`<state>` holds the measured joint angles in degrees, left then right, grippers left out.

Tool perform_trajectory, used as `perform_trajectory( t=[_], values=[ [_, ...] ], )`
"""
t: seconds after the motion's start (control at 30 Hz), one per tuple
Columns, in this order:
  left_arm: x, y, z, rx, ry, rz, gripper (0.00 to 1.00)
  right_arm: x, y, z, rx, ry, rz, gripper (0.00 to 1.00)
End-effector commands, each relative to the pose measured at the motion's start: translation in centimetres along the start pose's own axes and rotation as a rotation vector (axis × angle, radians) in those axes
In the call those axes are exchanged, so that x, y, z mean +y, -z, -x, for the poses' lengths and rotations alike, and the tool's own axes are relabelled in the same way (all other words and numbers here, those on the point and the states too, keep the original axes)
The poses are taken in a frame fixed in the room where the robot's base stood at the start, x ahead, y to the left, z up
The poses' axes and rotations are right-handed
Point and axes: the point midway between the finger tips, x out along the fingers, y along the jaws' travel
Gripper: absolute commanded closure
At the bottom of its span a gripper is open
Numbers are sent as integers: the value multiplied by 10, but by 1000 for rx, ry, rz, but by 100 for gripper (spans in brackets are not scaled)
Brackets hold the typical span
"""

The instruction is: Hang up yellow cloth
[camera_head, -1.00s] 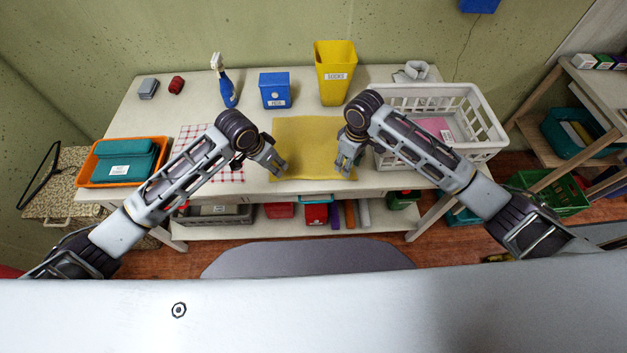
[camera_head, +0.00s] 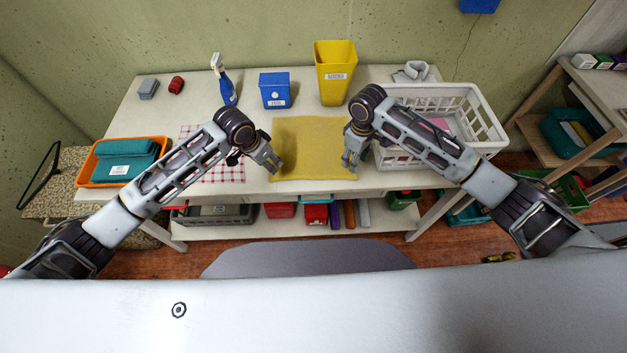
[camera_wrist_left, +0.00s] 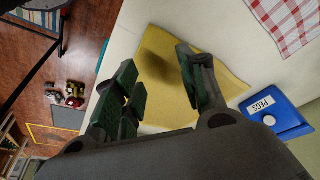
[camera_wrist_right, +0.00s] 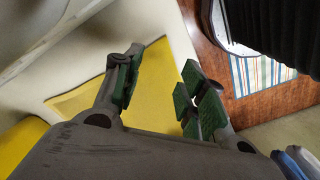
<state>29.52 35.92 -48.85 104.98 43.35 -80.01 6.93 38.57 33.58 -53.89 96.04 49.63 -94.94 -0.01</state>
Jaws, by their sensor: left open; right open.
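The yellow cloth (camera_head: 312,150) lies flat on the white table, between my two grippers. In the left wrist view the cloth (camera_wrist_left: 163,100) lies under and beyond the fingers; in the right wrist view part of it (camera_wrist_right: 152,88) shows behind the fingers. My left gripper (camera_head: 273,163) is open and empty above the cloth's left edge. My right gripper (camera_head: 351,162) is open and empty at the cloth's right edge. Whether either gripper touches the cloth is unclear. No hanging line or rack is clearly seen.
A blue pegs box (camera_head: 275,91), a yellow bin (camera_head: 334,75) and a spray bottle (camera_head: 223,80) stand behind the cloth. A white basket (camera_head: 485,125) is at right. An orange tray (camera_head: 95,170) and a red-checked cloth (camera_head: 225,170) are at left. A shelf lies below the tabletop.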

Motion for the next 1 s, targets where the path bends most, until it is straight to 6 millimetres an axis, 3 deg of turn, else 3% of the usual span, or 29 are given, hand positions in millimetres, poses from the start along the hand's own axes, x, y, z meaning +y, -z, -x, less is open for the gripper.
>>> perform_trajectory(
  t=[0.53, 1.0],
  values=[
    [1, -18, -56, -2, -1, 0, 59, 0, -1, -58, -3, 1, -1, 59],
    [0, -21, -66, -1, 0, 0, 59, 0, 0, -69, -1, -1, 0, 59]
  ],
)
